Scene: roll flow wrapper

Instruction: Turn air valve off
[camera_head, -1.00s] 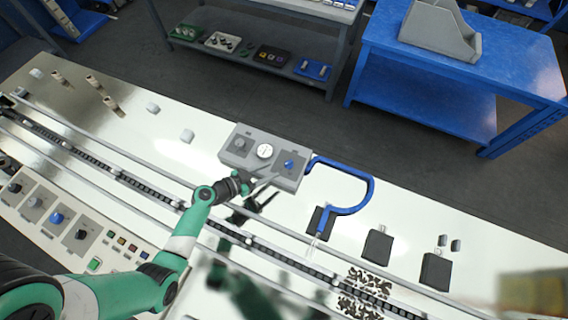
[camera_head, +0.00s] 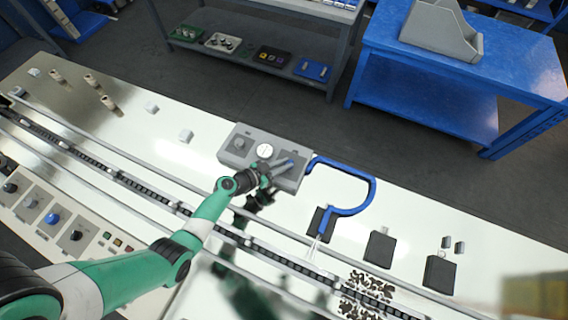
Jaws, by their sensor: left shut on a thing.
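The grey air valve box (camera_head: 232,158) sits on the pale machine top, with a round white gauge (camera_head: 264,150) in its middle and a dark knob (camera_head: 239,143) at its left. A blue hose (camera_head: 366,184) runs from its right end. My left gripper (camera_head: 287,164) is over the right part of the box, shut on the blue valve knob there. The gripper hides most of that knob, so I cannot tell how far it is turned. My right gripper does not show.
A chain conveyor (camera_head: 140,184) runs along the machine top below the box. A control panel with knobs (camera_head: 52,218) lies at lower left. Black blocks (camera_head: 379,248) stand to the right. A blue table (camera_head: 470,75) and a grey shelf (camera_head: 335,75) stand behind.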

